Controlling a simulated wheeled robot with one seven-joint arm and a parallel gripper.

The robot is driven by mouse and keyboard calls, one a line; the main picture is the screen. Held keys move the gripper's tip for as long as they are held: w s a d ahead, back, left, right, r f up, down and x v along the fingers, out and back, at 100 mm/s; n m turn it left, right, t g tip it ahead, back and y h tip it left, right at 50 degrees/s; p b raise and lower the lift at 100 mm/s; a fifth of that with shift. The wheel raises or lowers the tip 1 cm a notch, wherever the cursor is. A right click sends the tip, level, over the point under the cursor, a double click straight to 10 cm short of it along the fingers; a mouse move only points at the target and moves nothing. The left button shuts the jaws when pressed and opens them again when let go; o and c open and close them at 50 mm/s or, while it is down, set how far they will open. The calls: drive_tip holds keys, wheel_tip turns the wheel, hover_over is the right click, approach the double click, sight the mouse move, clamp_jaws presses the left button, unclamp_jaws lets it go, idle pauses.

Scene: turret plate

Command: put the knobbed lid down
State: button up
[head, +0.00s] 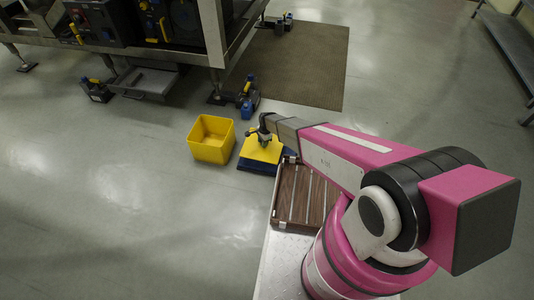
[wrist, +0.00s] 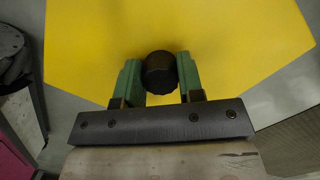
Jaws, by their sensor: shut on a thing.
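The knobbed lid is a flat yellow plate with a black knob. In the wrist view the lid (wrist: 235,45) fills most of the picture, and its knob (wrist: 160,73) sits between the two green fingers. My gripper (wrist: 159,82) is shut on the knob. In the head view the lid (head: 257,153) hangs or rests below my gripper (head: 264,142), level as far as I can see. A blue thing (head: 257,168) shows under the lid's near edge. I cannot tell whether the lid touches it.
An open yellow bin (head: 211,140) stands on the floor just left of the lid. A brown slatted tray (head: 305,195) lies on my base, right of the lid. A metal bench (head: 222,40) with machines stands behind, beside a brown mat (head: 300,65). The floor at left is clear.

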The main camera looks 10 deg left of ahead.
sight(267, 149)
drive_tip(key=s+d+f, duration=0.2)
drive_tip(key=d, duration=0.1)
drive_tip(key=shift+s+f, duration=0.1)
drive_tip(key=shift+s, duration=0.1)
drive_tip(key=shift+f, duration=1.95)
drive_tip(key=shift+f, duration=0.2)
drive_tip(key=o, duration=1.1)
drive_tip(key=shift+c, duration=0.2)
drive_tip(key=shift+r, duration=0.15)
